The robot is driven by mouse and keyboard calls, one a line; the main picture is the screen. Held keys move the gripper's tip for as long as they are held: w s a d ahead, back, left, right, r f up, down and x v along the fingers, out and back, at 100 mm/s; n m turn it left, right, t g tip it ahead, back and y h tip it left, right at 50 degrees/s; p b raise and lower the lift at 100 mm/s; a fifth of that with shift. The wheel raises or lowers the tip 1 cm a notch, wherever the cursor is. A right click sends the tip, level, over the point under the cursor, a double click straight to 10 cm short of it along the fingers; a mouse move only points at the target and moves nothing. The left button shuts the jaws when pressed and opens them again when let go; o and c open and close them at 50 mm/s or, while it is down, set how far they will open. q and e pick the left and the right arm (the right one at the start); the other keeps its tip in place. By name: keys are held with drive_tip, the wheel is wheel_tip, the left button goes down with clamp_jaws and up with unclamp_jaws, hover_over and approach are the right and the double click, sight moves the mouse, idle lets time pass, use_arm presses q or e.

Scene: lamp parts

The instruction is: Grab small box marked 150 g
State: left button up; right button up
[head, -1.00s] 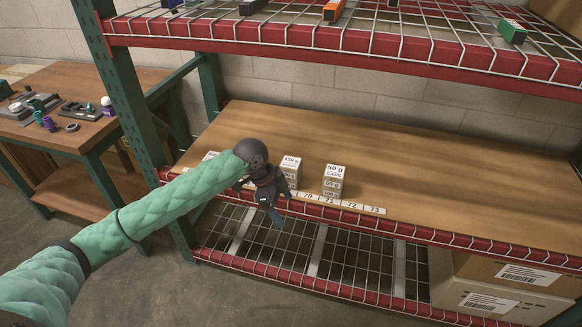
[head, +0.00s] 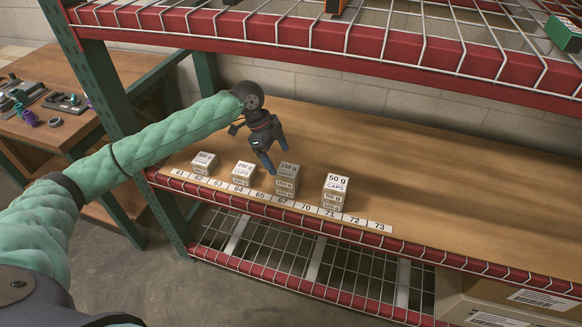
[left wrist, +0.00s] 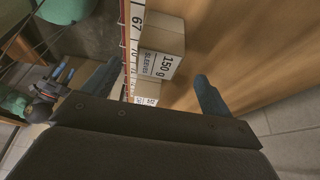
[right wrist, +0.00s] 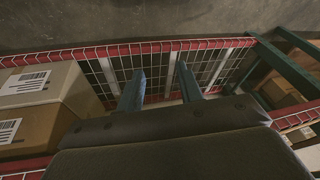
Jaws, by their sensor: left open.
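The white-and-tan box marked 150 g (head: 289,170) tops a stack on the wooden shelf. In the left wrist view the 150 g box (left wrist: 162,52) shows its printed label, which reads SLEEVES. My left gripper (head: 277,161) is open, its fingers pointing down just left of and behind the stack's top. In the left wrist view its fingertips (left wrist: 157,80) stand apart with the box between and beyond them; I see no grip on it. My right gripper (right wrist: 159,73) is open and empty, over the lower wire shelf.
A stack marked 50 g caps (head: 336,183) stands to the right. Two low boxes, one marked 250 g (head: 243,170) and another (head: 204,160), stand to the left. A number strip (head: 350,219) lines the shelf's front. A red upper shelf beam (head: 300,48) hangs above.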

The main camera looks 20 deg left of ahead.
sight(287, 170)
use_arm(q)
drive_tip(key=shift+x, duration=1)
drive_tip(key=shift+s+d+f+p, duration=0.1)
drive_tip(key=shift+d+f+p, duration=0.3)
drive_tip(key=shift+f, duration=0.1)
drive_tip(key=p+x, duration=0.1)
drive_tip(key=x, duration=0.2)
drive_tip(key=shift+d, duration=0.2)
drive_tip(key=shift+f, duration=0.5)
drive_tip(key=shift+d, duration=0.1)
drive_tip(key=c, duration=1.1)
drive_tip(key=shift+c, duration=0.2)
use_arm(e)
drive_tip(key=shift+g+h, duration=0.3)
drive_tip(key=shift+h, duration=0.1)
drive_tip(key=d+r, duration=0.1)
drive_tip(key=s+d+r, duration=0.1)
drive_tip(key=r, duration=0.1)
drive_tip(key=shift+s+d, duration=0.1)
drive_tip(key=shift+d, duration=0.1)
use_arm(q)
drive_tip(key=shift+r, duration=0.15)
